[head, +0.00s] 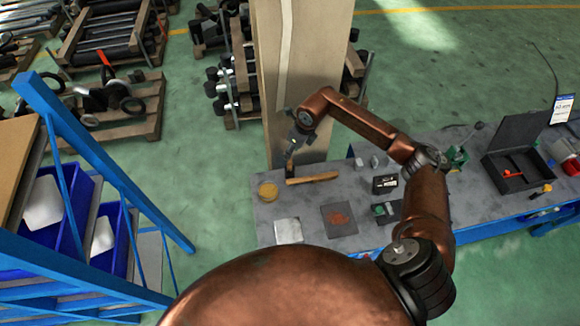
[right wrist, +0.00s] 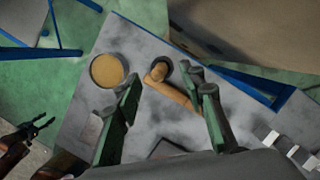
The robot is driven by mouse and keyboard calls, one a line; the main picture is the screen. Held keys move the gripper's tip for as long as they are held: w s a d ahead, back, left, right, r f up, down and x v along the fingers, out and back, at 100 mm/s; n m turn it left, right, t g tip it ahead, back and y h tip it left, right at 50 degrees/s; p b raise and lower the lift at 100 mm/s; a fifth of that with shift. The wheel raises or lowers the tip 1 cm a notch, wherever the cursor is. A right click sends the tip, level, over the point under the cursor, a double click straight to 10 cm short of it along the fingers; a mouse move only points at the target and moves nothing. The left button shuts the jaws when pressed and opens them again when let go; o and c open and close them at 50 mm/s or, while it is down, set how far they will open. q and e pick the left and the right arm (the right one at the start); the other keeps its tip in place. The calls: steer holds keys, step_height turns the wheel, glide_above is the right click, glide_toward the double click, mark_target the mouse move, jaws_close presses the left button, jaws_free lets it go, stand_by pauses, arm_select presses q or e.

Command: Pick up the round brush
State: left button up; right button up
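A wooden-handled tool with a dark round end, which looks like the round brush (head: 318,178), lies on the grey bench top (head: 352,232) near its far left corner. In the right wrist view the brush (right wrist: 180,95) lies between and beyond the two green fingers. My right gripper (head: 290,154) is open and points down over the brush's dark end; it also shows in the right wrist view (right wrist: 163,76). I cannot tell whether a finger touches it. My left gripper (right wrist: 45,122) shows at the lower left of the right wrist view, open and empty, away from the brush.
A round yellow-topped tin (head: 267,191) stands just left of the brush. A dark plate with a rusty patch (head: 339,219), a pale square (head: 288,231) and small boxes (head: 385,184) lie nearby. A tan pillar (head: 300,70) rises behind the bench. A blue rack (head: 110,160) stands left.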

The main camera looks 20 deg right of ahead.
steer(key=p, duration=0.2)
glide_above(290, 170)
steer(key=x, duration=0.3)
steer(key=d+x, duration=0.1)
steer(key=x, duration=0.1)
steer(key=shift+s+f, duration=0.15)
steer(key=shift+a+f, duration=0.1)
steer(key=shift+f, duration=0.2)
steer(key=shift+c, duration=0.4)
jaws_close()
